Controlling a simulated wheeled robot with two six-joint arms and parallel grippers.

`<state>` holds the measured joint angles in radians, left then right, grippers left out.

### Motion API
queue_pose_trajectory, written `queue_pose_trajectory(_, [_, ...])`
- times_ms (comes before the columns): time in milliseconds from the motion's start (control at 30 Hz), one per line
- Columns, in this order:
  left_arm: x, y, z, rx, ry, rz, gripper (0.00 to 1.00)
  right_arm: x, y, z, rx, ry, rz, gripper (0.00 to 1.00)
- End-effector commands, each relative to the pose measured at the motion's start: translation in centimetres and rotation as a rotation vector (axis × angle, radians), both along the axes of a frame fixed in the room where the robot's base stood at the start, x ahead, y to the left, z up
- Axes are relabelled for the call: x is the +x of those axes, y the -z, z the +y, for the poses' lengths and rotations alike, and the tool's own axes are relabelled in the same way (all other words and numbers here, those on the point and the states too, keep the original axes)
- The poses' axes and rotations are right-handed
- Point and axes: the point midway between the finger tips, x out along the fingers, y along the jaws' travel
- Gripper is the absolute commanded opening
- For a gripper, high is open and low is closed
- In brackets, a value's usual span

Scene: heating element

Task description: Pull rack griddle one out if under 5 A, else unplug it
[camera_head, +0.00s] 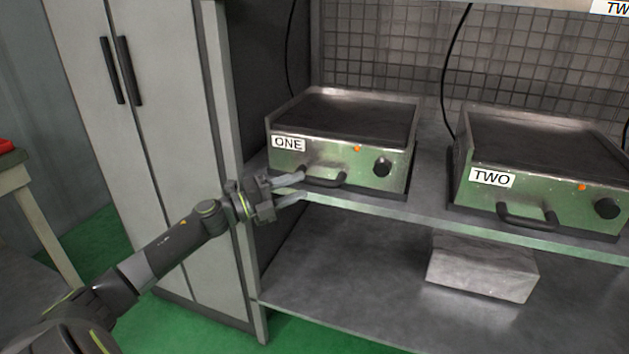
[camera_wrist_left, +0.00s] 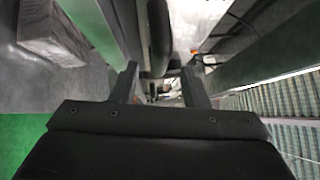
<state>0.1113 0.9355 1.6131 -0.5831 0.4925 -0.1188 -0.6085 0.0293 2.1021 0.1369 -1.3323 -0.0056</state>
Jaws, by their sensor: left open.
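In the left wrist view the dark handle (camera_wrist_left: 158,38) lies ahead, in line with the gap between the fingers (camera_wrist_left: 160,84). I cannot tell whether they touch it. A black cord (camera_head: 289,60) hangs behind griddle ONE. No current reading is legible. My right gripper is not in view.
Griddle TWO (camera_head: 545,180) stands on the same shelf (camera_head: 428,192) to the right. A grey block (camera_head: 482,268) lies on the lower shelf (camera_head: 345,290). A tall grey cabinet (camera_head: 150,120) stands left of the rack, close to my left arm. A table (camera_head: 15,178) is at far left.

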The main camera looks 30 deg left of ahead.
Motion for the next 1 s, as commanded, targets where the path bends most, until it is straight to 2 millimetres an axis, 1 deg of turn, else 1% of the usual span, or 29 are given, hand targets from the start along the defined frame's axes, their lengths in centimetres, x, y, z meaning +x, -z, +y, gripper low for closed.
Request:
queue_pose_trajectory(100, [1.3, -0.4, -0.9, -0.003, 0.001, -0.004, 0.41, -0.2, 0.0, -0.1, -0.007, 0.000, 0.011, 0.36])
queue_pose_trajectory(400, [3.9, -0.7, -2.4, -0.003, 0.001, -0.001, 0.41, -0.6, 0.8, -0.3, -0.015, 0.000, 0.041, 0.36])
queue_pose_trajectory(600, [4.4, -0.7, -2.8, -0.001, 0.000, 0.001, 0.41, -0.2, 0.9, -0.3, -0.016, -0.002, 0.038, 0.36])
queue_pose_trajectory(833, [4.4, -0.7, -2.8, 0.000, 0.000, 0.001, 0.41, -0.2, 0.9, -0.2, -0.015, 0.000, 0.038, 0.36])
queue_pose_trajectory(1000, [4.4, -0.7, -2.8, 0.000, 0.000, 0.001, 0.19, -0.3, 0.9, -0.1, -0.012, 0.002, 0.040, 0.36])
